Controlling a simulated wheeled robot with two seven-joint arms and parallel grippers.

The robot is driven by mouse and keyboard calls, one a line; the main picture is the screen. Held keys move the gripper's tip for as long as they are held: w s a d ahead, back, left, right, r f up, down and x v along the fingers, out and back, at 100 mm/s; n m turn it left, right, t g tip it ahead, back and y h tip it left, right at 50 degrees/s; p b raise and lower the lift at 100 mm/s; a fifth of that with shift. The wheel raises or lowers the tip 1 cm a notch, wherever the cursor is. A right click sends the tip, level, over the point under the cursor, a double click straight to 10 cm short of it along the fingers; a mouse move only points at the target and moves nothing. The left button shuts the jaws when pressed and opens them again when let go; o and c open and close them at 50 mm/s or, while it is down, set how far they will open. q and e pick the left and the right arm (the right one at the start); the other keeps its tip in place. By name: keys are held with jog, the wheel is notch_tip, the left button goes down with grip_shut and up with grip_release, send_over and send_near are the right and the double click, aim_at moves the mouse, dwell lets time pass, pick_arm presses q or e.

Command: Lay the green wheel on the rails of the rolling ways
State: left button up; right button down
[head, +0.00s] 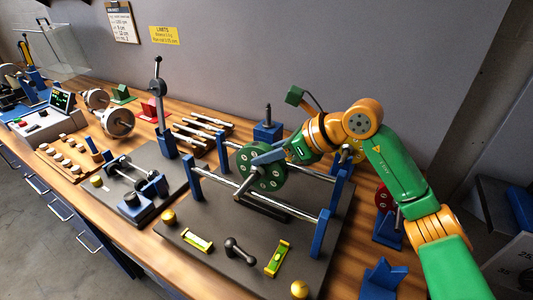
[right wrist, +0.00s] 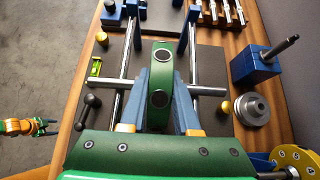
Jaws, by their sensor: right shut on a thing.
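The green wheel (head: 268,178) stands upright with its steel axle across the rolling ways. My right gripper (head: 268,158) is shut on the wheel, its blue fingers on either side; the wheel also shows in the right wrist view (right wrist: 161,62). The near rail (head: 290,206) and far rail (head: 312,174) run between blue posts. The axle (right wrist: 102,82) crosses above both rails in the right wrist view; I cannot tell whether it touches them. An orange and green part, seemingly my left gripper (right wrist: 42,124), is small at the left edge, off the table; its fingers are unclear.
Two yellow-green levels (head: 198,241) and a dark handled knob (head: 240,252) lie on the base plate's front. A blue block with a spindle (head: 267,130) stands behind the ways. A red wheel (head: 385,196) is to the right, behind my arm. Steel shafts (head: 203,132) lie at the back left.

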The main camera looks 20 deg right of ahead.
jog(key=shift+f, duration=0.25)
jog(key=c, duration=0.6)
grip_release()
jog(key=shift+s, duration=0.15)
jog(key=shift+c, duration=0.2)
notch_tip(320, 180, up, 9)
jog(key=p, duration=0.7)
jog(key=shift+r+p, duration=0.2)
jog(key=shift+p, duration=0.15)
jog(key=shift+f, duration=0.15)
